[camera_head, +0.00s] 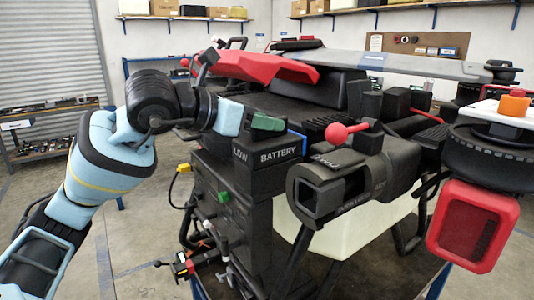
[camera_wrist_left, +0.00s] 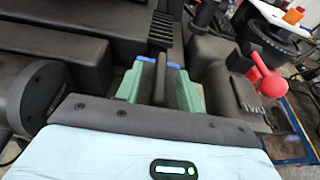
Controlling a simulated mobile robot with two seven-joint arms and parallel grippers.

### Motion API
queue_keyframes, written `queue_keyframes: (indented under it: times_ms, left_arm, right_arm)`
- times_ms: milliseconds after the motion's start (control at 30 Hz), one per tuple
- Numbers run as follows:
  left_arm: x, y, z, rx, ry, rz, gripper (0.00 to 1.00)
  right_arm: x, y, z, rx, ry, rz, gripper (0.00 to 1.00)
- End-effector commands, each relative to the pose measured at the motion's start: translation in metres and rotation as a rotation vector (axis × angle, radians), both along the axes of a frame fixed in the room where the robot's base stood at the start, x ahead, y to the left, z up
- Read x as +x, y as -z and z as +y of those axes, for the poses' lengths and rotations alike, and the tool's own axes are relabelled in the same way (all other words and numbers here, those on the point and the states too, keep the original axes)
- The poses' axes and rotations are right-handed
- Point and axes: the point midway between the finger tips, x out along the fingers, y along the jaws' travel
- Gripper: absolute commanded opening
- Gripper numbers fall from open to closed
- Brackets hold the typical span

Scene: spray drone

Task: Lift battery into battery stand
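The battery (camera_head: 280,158) is a black block marked LOW and BATTERY, upright at the near side of the spray drone. My left gripper (camera_head: 285,131) reaches over its top from the left. The battery's lower end is hard to separate from the black parts below. My right gripper is not in view. I cannot make out the battery stand.
A red ball-ended lever (camera_head: 337,134) and a black housing (camera_head: 335,185) stand close right of the battery. A red-framed part (camera_head: 472,225) is farther right. A yellow plug (camera_head: 184,168) with cables hangs at the left. Open floor lies left of the drone.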

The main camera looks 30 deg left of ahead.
Motion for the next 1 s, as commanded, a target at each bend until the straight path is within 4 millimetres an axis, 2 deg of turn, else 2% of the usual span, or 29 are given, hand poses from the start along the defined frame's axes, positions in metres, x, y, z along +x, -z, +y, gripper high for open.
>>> queue_keyframes:
  times_ms: [167, 400, 700, 1000]
  left_arm:
    - [0.014, 0.003, -0.006, -0.001, 0.000, -0.003, 0.38]
    - [0.016, 0.005, -0.007, 0.001, 0.000, -0.001, 0.38]
    - [0.015, 0.005, -0.007, 0.001, 0.000, -0.001, 0.00]
    - [0.015, 0.005, -0.007, 0.001, 0.000, -0.001, 0.00]
  right_arm:
    - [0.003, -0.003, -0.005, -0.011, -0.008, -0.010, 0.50]
    - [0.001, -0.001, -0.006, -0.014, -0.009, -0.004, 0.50]
    - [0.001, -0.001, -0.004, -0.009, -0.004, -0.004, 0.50]
    - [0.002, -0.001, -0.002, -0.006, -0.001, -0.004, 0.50]
